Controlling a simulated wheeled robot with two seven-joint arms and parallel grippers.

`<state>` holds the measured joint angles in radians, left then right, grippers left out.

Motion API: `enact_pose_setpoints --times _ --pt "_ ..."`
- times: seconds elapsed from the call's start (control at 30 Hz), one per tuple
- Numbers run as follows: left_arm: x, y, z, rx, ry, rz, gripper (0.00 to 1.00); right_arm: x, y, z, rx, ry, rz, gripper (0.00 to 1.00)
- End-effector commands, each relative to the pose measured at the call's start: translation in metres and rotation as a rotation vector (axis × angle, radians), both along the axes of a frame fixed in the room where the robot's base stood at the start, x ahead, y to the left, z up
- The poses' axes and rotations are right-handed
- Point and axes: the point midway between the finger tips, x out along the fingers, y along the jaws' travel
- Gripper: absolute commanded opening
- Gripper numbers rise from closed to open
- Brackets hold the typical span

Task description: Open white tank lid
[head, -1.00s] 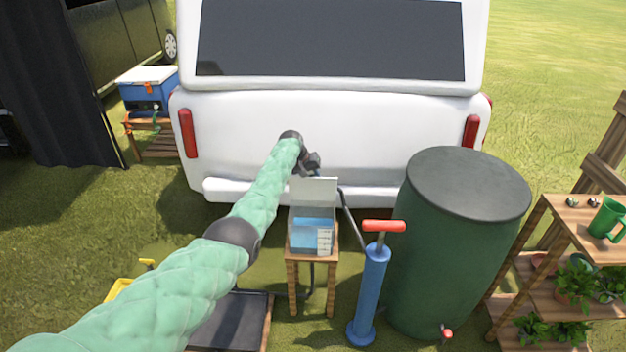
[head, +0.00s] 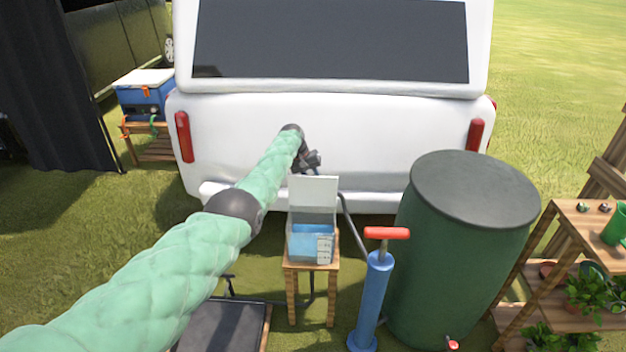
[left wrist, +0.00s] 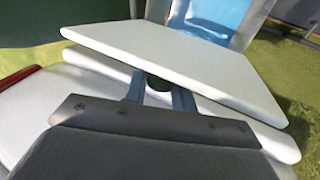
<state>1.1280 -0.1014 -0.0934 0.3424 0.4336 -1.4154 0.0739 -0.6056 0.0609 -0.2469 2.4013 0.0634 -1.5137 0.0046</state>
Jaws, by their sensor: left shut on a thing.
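The white tank (head: 309,243) is a small clear box with blue inside, on a wooden stool in the middle of the head view. Its white lid (head: 314,191) stands raised along the tank's back side, roughly upright. The lid is a broad white panel in the left wrist view (left wrist: 190,65), with the blue tank inside (left wrist: 218,14) beyond it. My left gripper (head: 312,168) is at the lid's top edge, shut on it. Its blue fingers meet the lid's near edge in the left wrist view (left wrist: 160,94); their tips are partly hidden. My right gripper is in neither view.
A white van (head: 330,130) stands close behind the lid. A blue pump (head: 372,300) with a red handle and a green barrel (head: 455,270) stand right of the stool. A plant shelf (head: 575,240) is at far right. A dark flat platform (head: 222,328) lies at front left.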

Motion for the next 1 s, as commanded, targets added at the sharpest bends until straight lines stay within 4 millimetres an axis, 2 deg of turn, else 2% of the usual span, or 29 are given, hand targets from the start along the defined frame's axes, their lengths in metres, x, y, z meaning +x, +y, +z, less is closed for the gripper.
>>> enact_pose_setpoints --times 0.2,0.23,0.3,0.33,0.67,1.0 --pt "-0.001 0.000 -0.001 0.001 0.001 0.000 0.00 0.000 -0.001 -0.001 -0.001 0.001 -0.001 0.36" --pt "0.000 0.000 -0.001 0.001 0.001 0.000 0.30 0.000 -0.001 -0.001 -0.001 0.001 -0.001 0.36" --pt "0.000 0.000 -0.001 0.000 0.001 0.000 0.44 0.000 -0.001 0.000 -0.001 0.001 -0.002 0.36" --pt "0.000 0.000 -0.001 0.000 0.001 0.000 0.47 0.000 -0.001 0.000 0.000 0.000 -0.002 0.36" --pt "0.000 0.001 0.002 0.000 0.000 0.000 0.47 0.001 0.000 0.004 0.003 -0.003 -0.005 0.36" --pt "0.000 0.017 0.039 0.000 -0.002 0.001 0.47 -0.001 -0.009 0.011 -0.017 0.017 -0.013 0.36"
